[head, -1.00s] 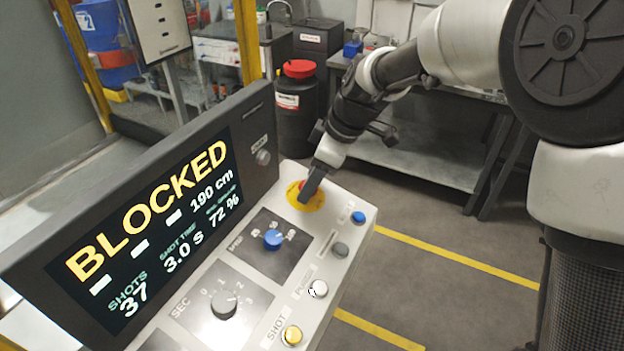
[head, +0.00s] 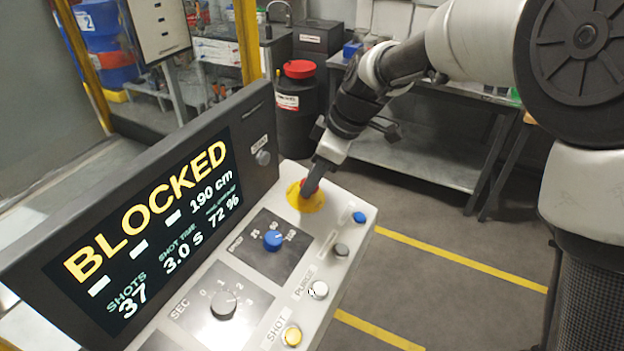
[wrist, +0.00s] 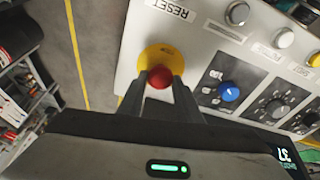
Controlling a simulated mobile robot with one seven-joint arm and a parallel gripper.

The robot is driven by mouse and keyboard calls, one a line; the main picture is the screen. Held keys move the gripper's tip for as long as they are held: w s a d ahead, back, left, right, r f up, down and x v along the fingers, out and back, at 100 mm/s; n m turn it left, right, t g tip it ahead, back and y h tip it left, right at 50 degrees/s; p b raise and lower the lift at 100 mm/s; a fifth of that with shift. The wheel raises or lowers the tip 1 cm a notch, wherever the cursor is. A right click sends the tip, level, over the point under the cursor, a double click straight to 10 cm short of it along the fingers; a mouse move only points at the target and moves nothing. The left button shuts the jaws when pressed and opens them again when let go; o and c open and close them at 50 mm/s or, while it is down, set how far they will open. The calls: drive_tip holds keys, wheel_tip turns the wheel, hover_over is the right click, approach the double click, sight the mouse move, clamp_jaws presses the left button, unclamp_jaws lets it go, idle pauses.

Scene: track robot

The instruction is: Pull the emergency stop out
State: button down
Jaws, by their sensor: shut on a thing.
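The emergency stop is a red mushroom button on a round yellow plate (head: 305,197) at the far end of the light grey control panel (head: 330,225). My gripper (head: 310,187) reaches down onto it from above and is shut on the red button. In the wrist view the red button (wrist: 160,77) sits between my two dark fingers (wrist: 160,88), with the yellow plate (wrist: 152,54) behind it. The fingers hide part of the button in the head view. The screen (head: 150,235) beside the panel reads BLOCKED.
A blue knob (head: 273,240) and a black SEC dial (head: 223,305) are near the button. A blue button (head: 359,217), a grey one (head: 341,250), a white one (head: 318,290) and a yellow one (head: 292,336) line the panel's right edge. A workbench (head: 420,165) stands behind.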

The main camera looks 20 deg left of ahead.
drive_tip(key=c, duration=1.3)
unclamp_jaws()
drive_tip(key=shift+r, duration=0.15)
drive_tip(key=shift+o, duration=0.2)
drive_tip(key=v, duration=1.7)
drive_tip(key=shift+r+p, duration=0.25)
drive_tip(key=shift+p, duration=0.1)
drive_tip(key=shift+d, duration=0.2)
